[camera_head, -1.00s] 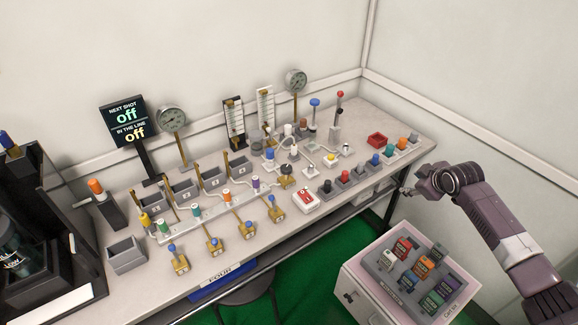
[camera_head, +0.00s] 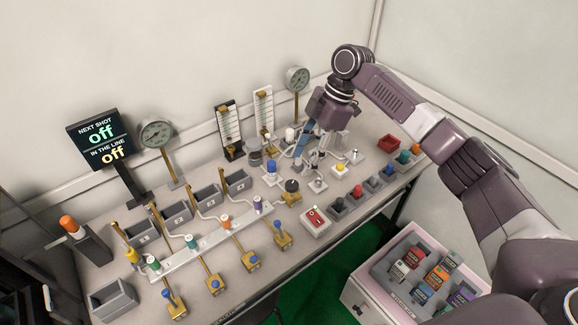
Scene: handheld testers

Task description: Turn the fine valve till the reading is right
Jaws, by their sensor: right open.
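My right gripper (camera_head: 316,158) reaches down over the back right of the bench, fingers open. It hides the tall blue-knobbed and red-knobbed posts there. A blue part shows beside its left side; I cannot tell what it belongs to. Which control is the fine valve is not labelled legibly. A white-based fitting with a small grey knob (camera_head: 318,183) stands just below the fingers. Two upright flow tubes (camera_head: 228,125) and (camera_head: 264,108) and two round gauges (camera_head: 156,134) and (camera_head: 298,79) stand behind; their readings are too small to tell. A display (camera_head: 101,140) shows "off" twice. My left gripper is not in view.
A black knob (camera_head: 292,188) and a red-and-white box (camera_head: 315,221) sit mid-bench. Coloured knobs and a red tray (camera_head: 388,143) are at right. A cart with coloured blocks (camera_head: 372,277) stands below.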

